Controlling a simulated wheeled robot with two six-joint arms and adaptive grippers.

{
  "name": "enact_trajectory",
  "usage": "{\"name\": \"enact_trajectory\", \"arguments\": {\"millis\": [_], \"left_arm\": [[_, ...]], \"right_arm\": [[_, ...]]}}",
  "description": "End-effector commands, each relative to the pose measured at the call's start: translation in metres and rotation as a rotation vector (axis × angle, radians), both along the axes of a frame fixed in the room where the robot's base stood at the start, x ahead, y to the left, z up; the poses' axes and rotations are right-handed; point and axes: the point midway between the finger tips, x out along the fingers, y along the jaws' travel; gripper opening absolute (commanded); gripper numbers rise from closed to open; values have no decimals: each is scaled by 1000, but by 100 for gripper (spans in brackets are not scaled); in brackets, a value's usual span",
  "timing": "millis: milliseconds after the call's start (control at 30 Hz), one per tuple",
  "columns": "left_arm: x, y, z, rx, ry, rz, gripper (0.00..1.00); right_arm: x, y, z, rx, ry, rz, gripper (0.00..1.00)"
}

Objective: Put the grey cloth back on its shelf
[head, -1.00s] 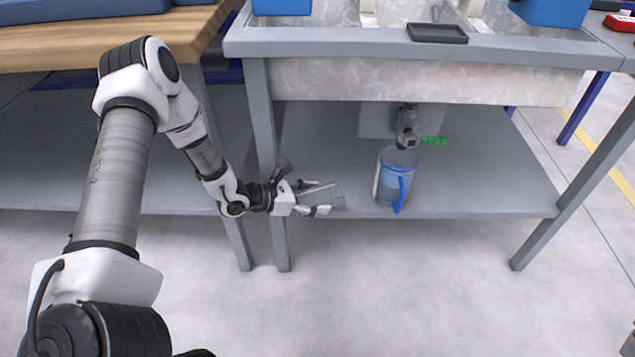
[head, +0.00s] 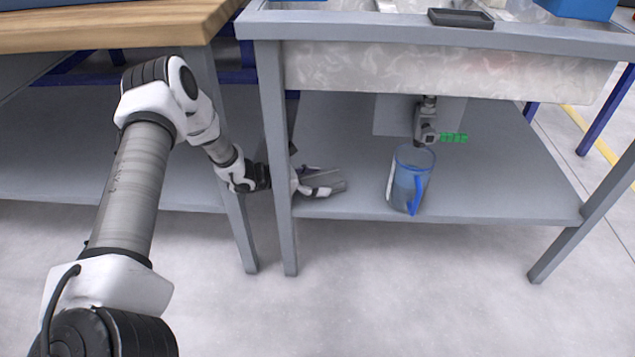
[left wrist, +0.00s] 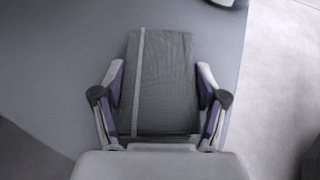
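The grey cloth (head: 333,178) is a flat folded piece at the left end of the lower shelf (head: 470,205) under the sink. My left gripper (head: 318,182) reaches in from the left, behind the shelf's front left leg. In the left wrist view its two fingers (left wrist: 160,88) press on both side edges of the cloth (left wrist: 165,60), which has a pale stripe along its left side. The cloth lies low over the shelf; I cannot tell whether it touches it. The leg hides part of the gripper. My right gripper is not in view.
The front leg (head: 276,150) stands close beside my left wrist. Shelf between cloth and jug is free.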

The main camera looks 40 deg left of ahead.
Motion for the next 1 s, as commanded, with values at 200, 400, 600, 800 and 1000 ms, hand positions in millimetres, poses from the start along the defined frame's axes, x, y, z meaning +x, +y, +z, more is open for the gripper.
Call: {"name": "enact_trajectory", "arguments": {"millis": [200, 400, 600, 800, 1000], "left_arm": [[0, 0, 0, 1, 1, 0, 97], [0, 0, 2, 1, 0, 0, 97], [-16, 13, 18, -2, 0, 5, 97], [-56, 42, 41, -2, -2, 6, 97], [-84, 62, 51, -1, 0, 3, 97]], "right_arm": [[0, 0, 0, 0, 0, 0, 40], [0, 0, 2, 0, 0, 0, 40], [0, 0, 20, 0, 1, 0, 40], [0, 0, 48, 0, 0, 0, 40], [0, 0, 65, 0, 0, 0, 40]]}}
